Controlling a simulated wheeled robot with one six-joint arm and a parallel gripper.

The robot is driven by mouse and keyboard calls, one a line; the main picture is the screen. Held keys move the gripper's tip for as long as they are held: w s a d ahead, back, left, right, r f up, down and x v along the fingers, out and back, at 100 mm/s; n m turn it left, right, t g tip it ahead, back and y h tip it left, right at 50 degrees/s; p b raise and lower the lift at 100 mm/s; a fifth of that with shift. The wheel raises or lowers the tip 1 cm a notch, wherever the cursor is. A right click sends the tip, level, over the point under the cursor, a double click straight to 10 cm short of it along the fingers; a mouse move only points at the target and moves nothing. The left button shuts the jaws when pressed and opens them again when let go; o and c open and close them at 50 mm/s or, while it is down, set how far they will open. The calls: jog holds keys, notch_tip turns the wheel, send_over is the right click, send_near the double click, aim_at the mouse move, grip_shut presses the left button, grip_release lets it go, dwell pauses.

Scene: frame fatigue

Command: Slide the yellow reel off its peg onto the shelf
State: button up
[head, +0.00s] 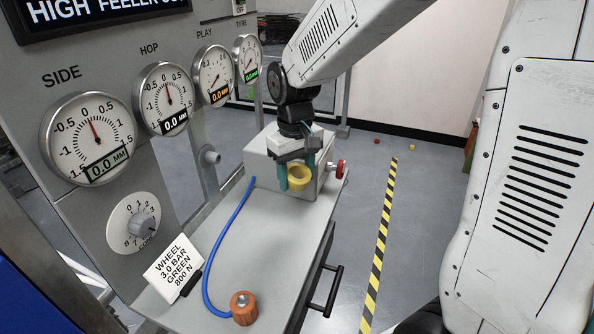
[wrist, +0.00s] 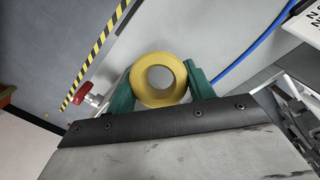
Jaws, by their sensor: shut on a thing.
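The yellow reel (head: 299,185) is between the green fingers of my gripper (head: 297,176), in front of the grey box. In the wrist view the reel (wrist: 159,99) sits between both fingers of my gripper (wrist: 160,88), with its round hole facing the camera. No peg shows through the hole, only grey. A grey round stub (head: 209,157), perhaps the peg, sticks out from the upright at the left, apart from the reel. The grey shelf (head: 265,255) lies below. I cannot tell whether the reel touches it.
A grey box (head: 262,165) with a red knob (head: 340,169) stands at the shelf's back end. A blue hose (head: 222,235) runs along the shelf to an orange knob (head: 243,307). A sign card (head: 174,268) stands at front left. The shelf's middle is clear.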

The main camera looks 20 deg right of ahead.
send_near(297, 221)
jog(key=shift+s+f, duration=0.2)
jog(key=shift+f, duration=2.4)
jog(key=shift+f, duration=0.6)
jog(key=o, duration=1.1)
jog(key=shift+o, duration=0.2)
notch_tip(297, 221, up, 8)
jog(key=shift+f, duration=0.15)
